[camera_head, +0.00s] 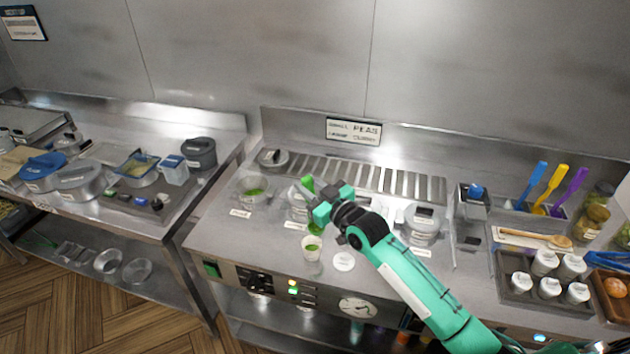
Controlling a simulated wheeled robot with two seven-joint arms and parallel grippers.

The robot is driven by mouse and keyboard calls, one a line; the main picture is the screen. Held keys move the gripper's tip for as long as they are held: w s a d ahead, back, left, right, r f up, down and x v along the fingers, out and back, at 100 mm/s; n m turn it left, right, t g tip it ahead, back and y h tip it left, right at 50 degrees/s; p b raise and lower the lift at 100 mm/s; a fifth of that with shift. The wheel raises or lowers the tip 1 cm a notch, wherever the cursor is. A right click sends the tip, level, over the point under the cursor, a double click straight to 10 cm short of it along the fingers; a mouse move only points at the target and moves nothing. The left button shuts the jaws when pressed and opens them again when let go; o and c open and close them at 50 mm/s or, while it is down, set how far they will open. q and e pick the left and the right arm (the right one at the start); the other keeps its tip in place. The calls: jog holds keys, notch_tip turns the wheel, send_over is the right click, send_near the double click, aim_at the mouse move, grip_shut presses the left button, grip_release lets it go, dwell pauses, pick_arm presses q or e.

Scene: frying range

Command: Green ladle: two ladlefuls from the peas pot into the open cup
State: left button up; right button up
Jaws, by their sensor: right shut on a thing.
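My right gripper (322,205) is shut on the green ladle (307,184), whose handle end sticks up beside the jaws. A green patch, seemingly the ladle's bowl or its contents, shows below the jaws, just above the open cup. The open white cup (312,256) stands near the counter's front edge, with green inside its rim. A pot with green contents (252,187) stands to the left. Another pot (296,212) is partly hidden behind my gripper. The pot labels are too small to read, so I cannot tell which is the peas pot. My left gripper is out of view.
A white round lid (344,261) lies right of the cup. A lidded pot (424,223) stands right of my forearm. Blue, yellow and purple utensils (551,188) stand at right, behind a dark tray (520,299) with several white-lidded cups.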

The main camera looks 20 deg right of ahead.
jog(key=s+a+f+n+y+b, duration=0.2)
jog(key=s+a+f+n+b, duration=0.3)
jog(key=a+f+n+b, duration=0.1)
jog(key=s+a+f+n+y+b, duration=0.2)
jog(key=s+a+f+n+b, duration=0.3)
jog(key=a+f+n+b, duration=0.2)
jog(key=shift+a+f+n+y+b, duration=0.25)
jog(key=shift+f+n+b, duration=0.95)
jog(key=shift+n+b, duration=0.9)
